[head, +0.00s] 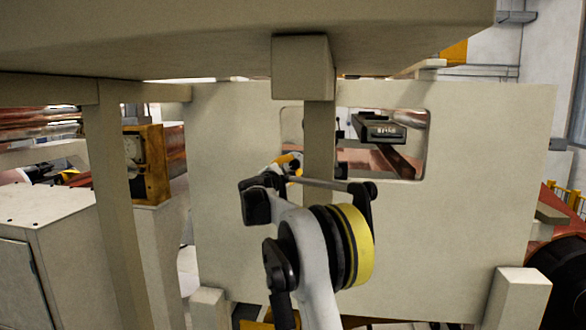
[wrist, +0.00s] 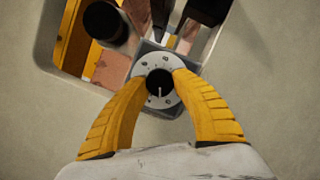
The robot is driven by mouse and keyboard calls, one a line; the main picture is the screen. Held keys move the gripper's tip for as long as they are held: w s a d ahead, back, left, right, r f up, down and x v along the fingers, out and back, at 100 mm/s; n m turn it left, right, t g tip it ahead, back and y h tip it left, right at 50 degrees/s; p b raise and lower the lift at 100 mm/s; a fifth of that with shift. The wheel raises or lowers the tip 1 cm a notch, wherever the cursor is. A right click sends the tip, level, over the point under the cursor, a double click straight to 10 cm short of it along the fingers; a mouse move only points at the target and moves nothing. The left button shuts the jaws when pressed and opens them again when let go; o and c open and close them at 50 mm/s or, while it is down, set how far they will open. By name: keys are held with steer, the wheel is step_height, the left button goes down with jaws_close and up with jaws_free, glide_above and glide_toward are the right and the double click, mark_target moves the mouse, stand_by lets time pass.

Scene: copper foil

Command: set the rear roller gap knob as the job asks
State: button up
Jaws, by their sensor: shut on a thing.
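The roller gap knob (wrist: 158,86) is a small round black knob with a white pointer line pointing down in the wrist view. It sits in the middle of a white dial (wrist: 159,60) with dark marks, too small to read. My gripper (wrist: 160,76) has its two yellow fingers closed around the knob, one on each side, partly covering the dial. In the head view, part of my gripper (head: 290,163) shows at the left of the panel's window; the knob is hidden there.
A beige panel (head: 240,220) with a rounded window surrounds the work. A dark box with a lit display (head: 387,131) is behind the window; its digits are unclear. A beige post (head: 318,150) crosses the window.

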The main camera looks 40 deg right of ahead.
steer(key=shift+n+t+b, duration=0.35)
steer(key=shift+n+t, duration=0.55)
steer(key=shift+n, duration=1.7)
steer(key=o, duration=1.2)
steer(key=v, duration=1.2)
steer(key=shift+w+f, duration=0.1)
steer(key=shift+f, duration=0.15)
